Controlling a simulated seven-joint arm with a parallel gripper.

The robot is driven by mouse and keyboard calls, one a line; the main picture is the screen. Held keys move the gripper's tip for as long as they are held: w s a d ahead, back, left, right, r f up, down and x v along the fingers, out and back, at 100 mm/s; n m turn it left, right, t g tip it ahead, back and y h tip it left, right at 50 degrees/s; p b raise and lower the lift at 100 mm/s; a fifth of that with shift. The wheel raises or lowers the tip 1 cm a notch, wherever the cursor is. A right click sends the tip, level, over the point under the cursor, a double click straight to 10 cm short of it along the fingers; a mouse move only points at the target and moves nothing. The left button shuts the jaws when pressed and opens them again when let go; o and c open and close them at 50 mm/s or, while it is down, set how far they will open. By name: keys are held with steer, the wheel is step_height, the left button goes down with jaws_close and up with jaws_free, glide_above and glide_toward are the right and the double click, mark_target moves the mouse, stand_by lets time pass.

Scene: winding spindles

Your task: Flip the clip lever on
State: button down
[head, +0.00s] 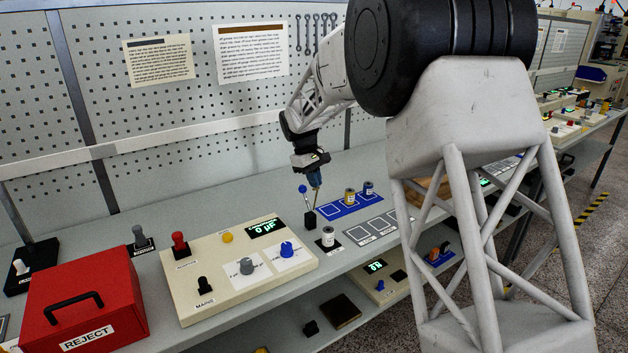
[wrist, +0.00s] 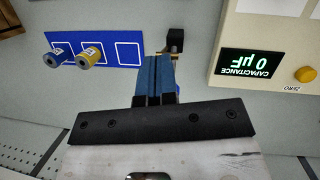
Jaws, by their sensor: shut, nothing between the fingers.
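The lever looks close to upright. My gripper (head: 316,206) points down just right of the lever, its fingers shut and empty. In the wrist view the black block (wrist: 175,40) shows just beyond the shut blue fingers of my gripper (wrist: 161,58). The fingers hide most of the lever there, and I cannot tell whether they touch it.
A cream panel (head: 202,309) with knobs and a display reading 0 µF stands left of the block. A blue mat (head: 327,212) holds two spools. A red REJECT box (head: 112,290) is at the far left.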

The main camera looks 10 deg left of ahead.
steer(key=shift+s+d, duration=0.25)
steer(key=shift+s, duration=0.05)
steer(key=shift+s+d+f+t+y, duration=0.95)
steer(key=shift+s+d+f, duration=0.55)
steer(key=shift+f, duration=0.05)
steer(key=shift+s+d+f+t+y, duration=0.95)
steer(key=shift+s+d+f, duration=0.5)
steer(key=shift+d+f, duration=0.05)
steer(key=shift+s+d+f, duration=0.15)
steer(key=shift+f, duration=0.55)
steer(key=shift+s+d+f, duration=0.2)
steer(key=shift+f, duration=0.45)
steer(key=shift+s+d+f, duration=0.15)
steer(key=shift+f, duration=0.55)
steer(key=shift+f, duration=0.15)
steer(key=shift+s, duration=0.1)
